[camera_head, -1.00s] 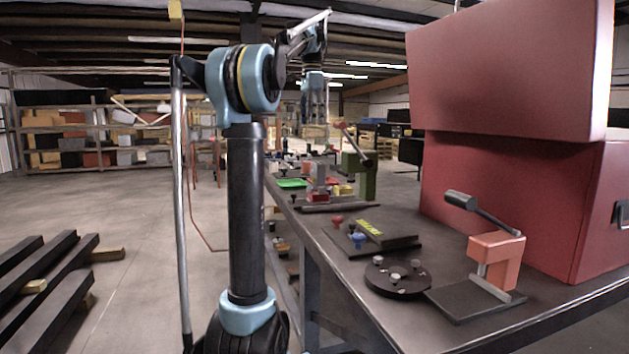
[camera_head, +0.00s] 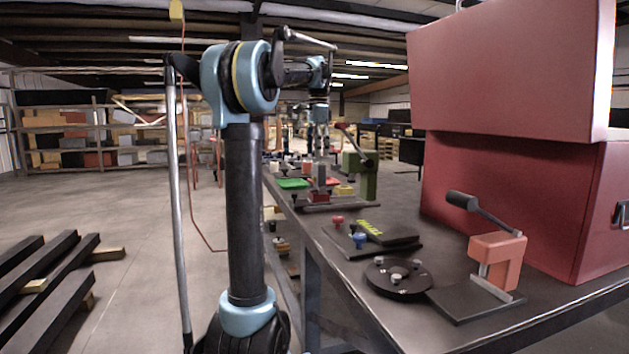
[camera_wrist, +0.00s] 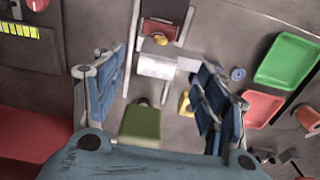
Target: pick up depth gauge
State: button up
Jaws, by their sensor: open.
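My gripper (camera_head: 319,138) hangs pointing down above the far part of the bench in the head view. In the wrist view its two blue-padded fingers (camera_wrist: 160,68) are spread wide with nothing between the pads. Below and between them show a light grey block (camera_wrist: 157,67), a red part with a yellow knob (camera_wrist: 160,38), and a green press top (camera_wrist: 140,122). The green press (camera_head: 362,175) and a red-and-grey fixture (camera_head: 319,185) also show in the head view. I cannot tell for certain which item is the depth gauge.
A green tray (camera_wrist: 287,62) and a red tray (camera_wrist: 262,110) lie at the right of the wrist view. A large red cabinet (camera_head: 510,190), an orange toggle clamp (camera_head: 497,258) and a round black plate (camera_head: 385,278) occupy the near bench (camera_head: 350,285).

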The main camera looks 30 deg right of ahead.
aim_at(319, 163)
jog(key=shift+d+f, duration=0.2)
jog(key=shift+f, duration=1.3)
jog(key=shift+d+f, duration=0.2)
jog(key=shift+f, duration=1.25)
jog(key=c, duration=1.5)
